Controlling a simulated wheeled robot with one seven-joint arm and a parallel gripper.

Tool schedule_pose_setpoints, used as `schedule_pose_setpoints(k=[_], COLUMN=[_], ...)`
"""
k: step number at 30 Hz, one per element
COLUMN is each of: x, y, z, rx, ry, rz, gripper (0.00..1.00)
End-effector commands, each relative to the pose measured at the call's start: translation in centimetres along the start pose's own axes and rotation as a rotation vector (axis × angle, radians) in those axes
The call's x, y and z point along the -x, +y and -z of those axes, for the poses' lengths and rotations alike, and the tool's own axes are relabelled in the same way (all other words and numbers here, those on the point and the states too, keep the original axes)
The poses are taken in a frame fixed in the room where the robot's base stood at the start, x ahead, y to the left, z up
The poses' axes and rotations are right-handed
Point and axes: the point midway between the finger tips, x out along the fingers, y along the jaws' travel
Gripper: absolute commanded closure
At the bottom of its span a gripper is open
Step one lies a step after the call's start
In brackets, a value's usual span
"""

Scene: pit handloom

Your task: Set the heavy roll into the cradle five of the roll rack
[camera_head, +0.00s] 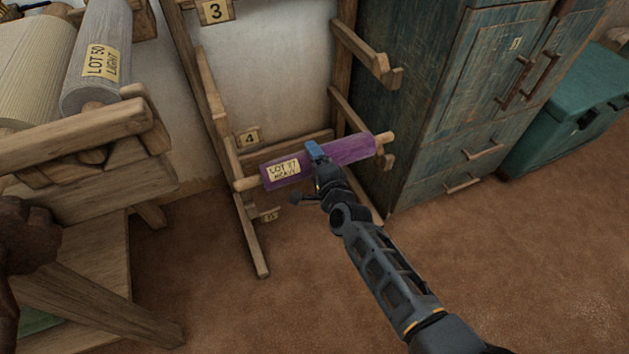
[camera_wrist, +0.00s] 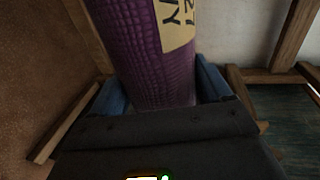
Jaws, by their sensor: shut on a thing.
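The heavy roll (camera_head: 345,150) is purple with wooden rod ends and a yellow label reading LOT and HEAVY. My gripper (camera_head: 317,152) is shut around its middle, and the roll lies nearly level across the front of the roll rack (camera_head: 214,92). In the wrist view the purple roll (camera_wrist: 155,60) stands between my two blue fingers. The roll's ends are close to the lower arms of the rack; I cannot tell whether they rest on them.
A grey roll (camera_head: 92,65) labelled LOT 50 LIGHT lies on a wooden stand (camera_head: 75,137) at the left. A teal cabinet (camera_head: 470,100) stands close to the rack's right side. A green chest (camera_head: 575,105) is farther right. The brown floor in front is clear.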

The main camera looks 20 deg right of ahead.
Motion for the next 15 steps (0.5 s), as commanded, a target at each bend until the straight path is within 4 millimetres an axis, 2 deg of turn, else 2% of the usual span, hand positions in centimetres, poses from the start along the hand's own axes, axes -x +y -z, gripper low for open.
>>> schedule_pose_setpoints(k=[1,8,15], x=[-0.3,-0.4,-1.0], y=[0.8,1.6,4.2], z=[0.1,0.1,0.1], rx=[-0.001,-0.001,-0.001], ry=[0.002,0.002,0.003], rz=[0.005,0.005,0.005], gripper=[0.81,0.81,0.81])
